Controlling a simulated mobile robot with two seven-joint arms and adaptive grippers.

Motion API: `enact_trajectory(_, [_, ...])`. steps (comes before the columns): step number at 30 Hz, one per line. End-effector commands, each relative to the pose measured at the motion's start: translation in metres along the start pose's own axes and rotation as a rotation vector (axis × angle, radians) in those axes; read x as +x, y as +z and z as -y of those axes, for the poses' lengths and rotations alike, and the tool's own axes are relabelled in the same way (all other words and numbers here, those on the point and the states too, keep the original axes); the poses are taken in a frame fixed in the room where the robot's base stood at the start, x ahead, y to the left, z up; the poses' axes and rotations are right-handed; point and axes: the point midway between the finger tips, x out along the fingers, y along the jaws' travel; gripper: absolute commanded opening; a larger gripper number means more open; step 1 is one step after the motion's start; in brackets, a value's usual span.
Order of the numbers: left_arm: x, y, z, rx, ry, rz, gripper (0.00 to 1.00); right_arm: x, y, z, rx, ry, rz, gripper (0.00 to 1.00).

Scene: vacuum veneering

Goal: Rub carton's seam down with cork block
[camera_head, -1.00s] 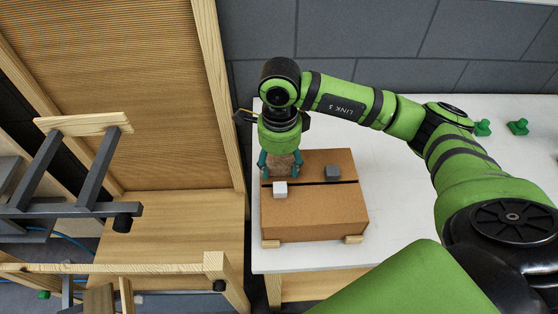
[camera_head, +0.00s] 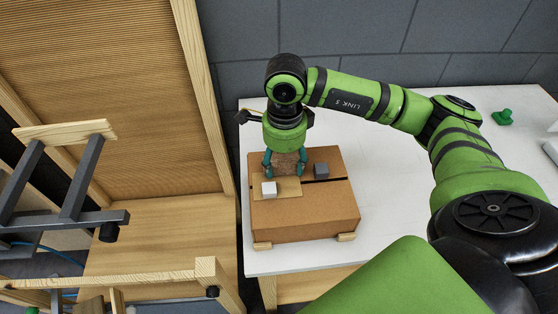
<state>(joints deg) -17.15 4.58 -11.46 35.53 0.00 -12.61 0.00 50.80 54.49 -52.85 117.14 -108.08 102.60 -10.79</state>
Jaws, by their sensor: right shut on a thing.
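The brown carton (camera_head: 318,215) sits on the white table, its seam (camera_head: 325,183) a dark line running left to right across the top. A lighter tan patch (camera_head: 292,191) lies over the seam's left part. My right gripper (camera_head: 286,173) points down over the carton's rear left top and is shut on the brown cork block (camera_head: 285,163). The cork's lower end is near or on the patch; I cannot tell if it touches. A white block (camera_head: 269,188) and a dark grey block (camera_head: 321,170) sit on the carton on either side of the gripper. My left gripper is out of view.
The white table (camera_head: 395,165) has free room right of the carton. Wooden strips (camera_head: 262,246) show under the carton's front edge. A green piece (camera_head: 502,117) lies at the back right. A wooden frame with a ribbed panel (camera_head: 95,90) stands at the left.

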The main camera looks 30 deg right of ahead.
Motion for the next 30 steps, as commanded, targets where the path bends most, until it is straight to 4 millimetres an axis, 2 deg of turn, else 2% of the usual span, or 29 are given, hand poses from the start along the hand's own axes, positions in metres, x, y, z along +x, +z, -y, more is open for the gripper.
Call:
enact_trajectory(15, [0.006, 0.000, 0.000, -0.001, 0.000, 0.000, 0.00, 0.001, -0.018, 0.000, 0.000, 0.001, -0.002, 0.33])
enact_trajectory(30, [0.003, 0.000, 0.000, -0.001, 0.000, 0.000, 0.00, -0.005, -0.019, 0.000, -0.001, 0.000, 0.000, 0.33])
